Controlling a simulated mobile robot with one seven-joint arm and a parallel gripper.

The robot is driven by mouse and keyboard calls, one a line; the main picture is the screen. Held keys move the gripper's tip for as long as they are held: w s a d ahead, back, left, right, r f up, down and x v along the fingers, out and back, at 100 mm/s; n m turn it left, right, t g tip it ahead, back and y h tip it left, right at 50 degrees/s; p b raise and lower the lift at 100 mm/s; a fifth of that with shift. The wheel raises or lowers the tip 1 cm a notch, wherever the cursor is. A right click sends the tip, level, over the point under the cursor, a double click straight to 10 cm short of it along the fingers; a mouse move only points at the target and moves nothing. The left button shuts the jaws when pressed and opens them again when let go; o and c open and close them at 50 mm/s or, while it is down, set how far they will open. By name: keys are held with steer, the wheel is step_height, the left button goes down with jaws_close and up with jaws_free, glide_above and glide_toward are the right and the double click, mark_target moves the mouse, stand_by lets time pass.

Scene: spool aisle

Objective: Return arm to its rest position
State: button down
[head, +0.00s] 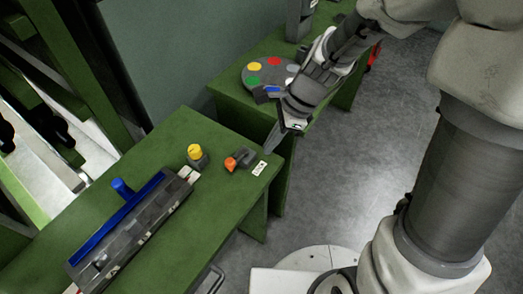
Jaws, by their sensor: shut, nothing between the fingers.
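My gripper (276,137) is in the upper middle of the head view. Its fingers are shut with nothing between them and point down to the left. It hangs near the gap between the two green tables, in front of the far one. My arm bends from the right side of the view over to the gripper. The gripper hides part of the far table and the edge of the grey disc on it.
The near green table (205,222) carries a long grey fixture with a blue bar (118,217), a yellow knob (194,152) and an orange-topped part (232,163). The far green table (232,98) bears a grey disc with coloured spots (264,78). Grey floor (325,200) lies open at right.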

steer(key=shift+v, duration=0.95)
steer(key=shift+s, duration=0.1)
steer(key=s+d+r+n+t+h, duration=0.2)
steer(key=s+d+r+n+t, duration=0.1)
steer(key=s+d+r+n, duration=0.2)
steer(key=s+d+r+n+t+h, duration=0.2)
steer(key=s+d+r+n, duration=0.3)
steer(key=d+r+n, duration=0.3)
step_height(320, 180, up, 3)
steer(key=n+t, duration=0.1)
steer(key=n, duration=0.2)
steer(key=shift+d, duration=0.4)
steer(key=shift+a+f, duration=0.15)
steer(key=shift+a, duration=0.05)
